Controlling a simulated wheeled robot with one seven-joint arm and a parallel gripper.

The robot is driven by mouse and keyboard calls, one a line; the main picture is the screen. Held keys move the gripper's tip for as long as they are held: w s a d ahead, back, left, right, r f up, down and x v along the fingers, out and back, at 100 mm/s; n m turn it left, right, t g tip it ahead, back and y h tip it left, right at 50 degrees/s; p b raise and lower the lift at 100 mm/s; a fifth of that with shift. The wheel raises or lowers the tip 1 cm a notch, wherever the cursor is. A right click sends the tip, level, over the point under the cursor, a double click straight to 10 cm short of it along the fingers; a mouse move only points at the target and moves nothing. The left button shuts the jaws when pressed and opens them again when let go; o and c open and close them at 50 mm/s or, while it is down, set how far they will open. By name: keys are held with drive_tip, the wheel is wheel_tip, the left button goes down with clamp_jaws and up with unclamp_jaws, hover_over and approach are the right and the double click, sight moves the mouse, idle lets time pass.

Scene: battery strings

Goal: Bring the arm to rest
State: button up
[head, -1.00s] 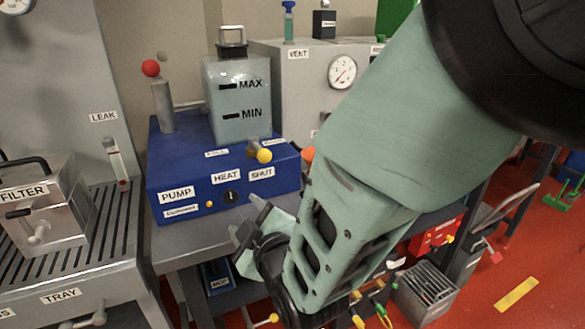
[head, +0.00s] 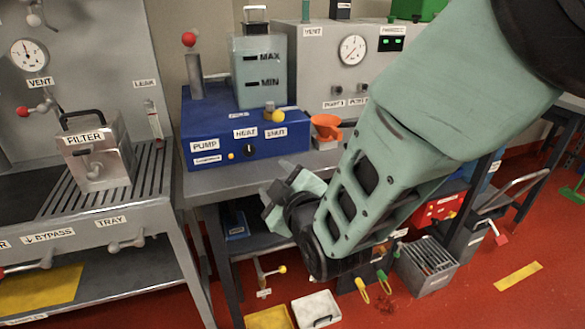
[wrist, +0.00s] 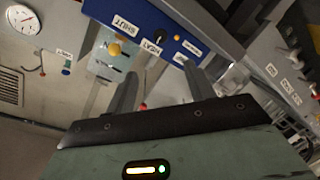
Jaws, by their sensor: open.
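My gripper (head: 281,188) is at the front edge of the grey bench, below and in front of the blue pump unit (head: 228,165). My green arm comes down from the upper right and hides part of the bench and the grey cabinet. In the wrist view, my two fingers (wrist: 160,92) stand apart with nothing between them. The blue unit's panel also shows there, tilted, beyond the fingertips (wrist: 150,28).
A metal filter box (head: 97,160) stands on the slotted tray (head: 150,180) at left. An orange funnel (head: 326,126) sits right of the pump unit. Red floor is open at lower right.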

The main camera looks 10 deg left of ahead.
drive_tip(key=s+d+r+m+g+h+p, duration=0.2)
drive_tip(key=s+d+g, duration=0.4)
drive_tip(key=s+d, duration=0.6)
drive_tip(key=s+d+r+m+g+h+p, duration=0.3)
drive_tip(key=s+d+m+g+h, duration=0.3)
drive_tip(key=s+d, duration=0.6)
drive_tip(key=d+r+g+h, duration=0.1)
drive_tip(key=d, duration=0.2)
drive_tip(key=shift+d+m, duration=0.3)
drive_tip(key=shift+m, duration=0.1)
